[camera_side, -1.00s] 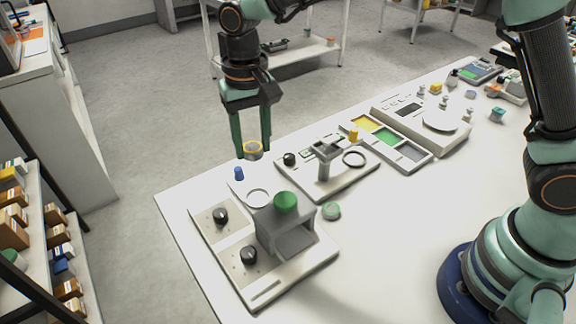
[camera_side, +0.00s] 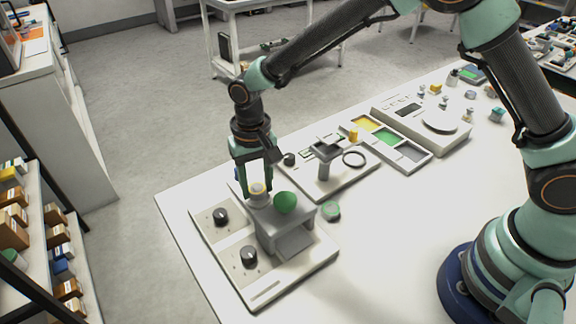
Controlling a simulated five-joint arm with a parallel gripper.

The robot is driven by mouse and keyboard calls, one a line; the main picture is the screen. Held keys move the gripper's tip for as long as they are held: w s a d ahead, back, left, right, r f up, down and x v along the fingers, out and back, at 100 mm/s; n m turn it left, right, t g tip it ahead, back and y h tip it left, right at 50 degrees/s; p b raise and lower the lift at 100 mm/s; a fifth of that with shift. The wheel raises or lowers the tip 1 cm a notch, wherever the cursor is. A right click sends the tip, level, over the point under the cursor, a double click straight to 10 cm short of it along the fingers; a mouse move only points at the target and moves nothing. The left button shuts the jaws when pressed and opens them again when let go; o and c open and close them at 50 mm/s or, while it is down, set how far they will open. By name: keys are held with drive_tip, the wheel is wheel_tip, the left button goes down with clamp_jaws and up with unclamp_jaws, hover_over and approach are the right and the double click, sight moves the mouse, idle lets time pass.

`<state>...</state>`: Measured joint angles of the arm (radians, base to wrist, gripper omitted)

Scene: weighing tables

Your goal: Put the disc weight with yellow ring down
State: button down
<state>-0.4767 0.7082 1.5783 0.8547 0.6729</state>
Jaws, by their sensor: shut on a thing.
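My gripper (camera_side: 258,187) points straight down and is shut on the disc weight with yellow ring (camera_side: 257,189). The weight is a small pale disc with a yellow ring on top, level between the fingertips. It shows just behind the grey block with the green dome (camera_side: 285,203), over the spot of a pale ring-shaped holder that is now covered from view. I cannot tell whether the weight touches anything below it.
The device base has two black knobs (camera_side: 221,215) (camera_side: 249,257) at its left. A green-capped piece (camera_side: 331,210) lies beside the block. Colour trays (camera_side: 388,138) and a scale (camera_side: 440,121) stand farther right. The front right tabletop is clear.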

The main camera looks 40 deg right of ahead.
sight(257, 189)
drive_tip(key=shift+f, duration=0.15)
drive_tip(key=shift+f, duration=0.3)
drive_tip(key=shift+f, duration=0.15)
drive_tip(key=shift+c, duration=1.8)
unclamp_jaws()
wheel_tip(257, 189, up, 13)
drive_tip(key=s+d+r+t, duration=0.35)
drive_tip(key=d+r, duration=0.45)
drive_tip(key=d, duration=0.4)
drive_tip(key=s+d+n+t, duration=0.2)
drive_tip(key=s+d, duration=0.7)
drive_tip(key=shift+s+d, duration=0.25)
drive_tip(key=shift+s, duration=0.1)
drive_tip(key=shift+r, duration=0.1)
